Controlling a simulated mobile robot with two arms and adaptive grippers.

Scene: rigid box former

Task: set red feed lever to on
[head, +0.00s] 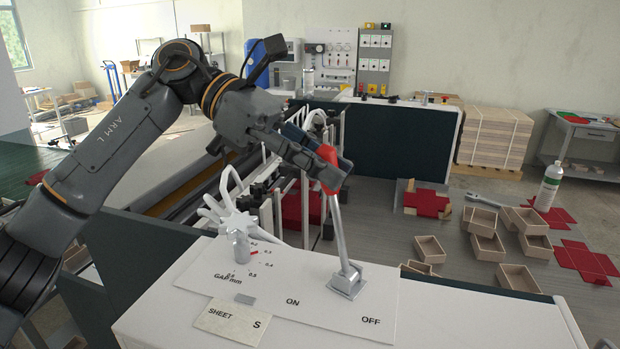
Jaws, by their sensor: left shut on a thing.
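The red feed lever has a red knob (328,177) on a metal shaft (340,230). Its base (348,281) sits on the white panel (280,312), between the printed words ON at left and OFF at right. The shaft stands up from the base and leans a little to the left, toward the ON side. My left gripper (327,166) comes in from the left and is shut on the red knob, partly hiding it. My right gripper is not in view.
A metal gap dial (238,246) and a "SHEET S" card (232,321) are left of the lever on the panel. Several open boxes (484,248), red blanks (428,202) and a white bottle (548,187) lie at right.

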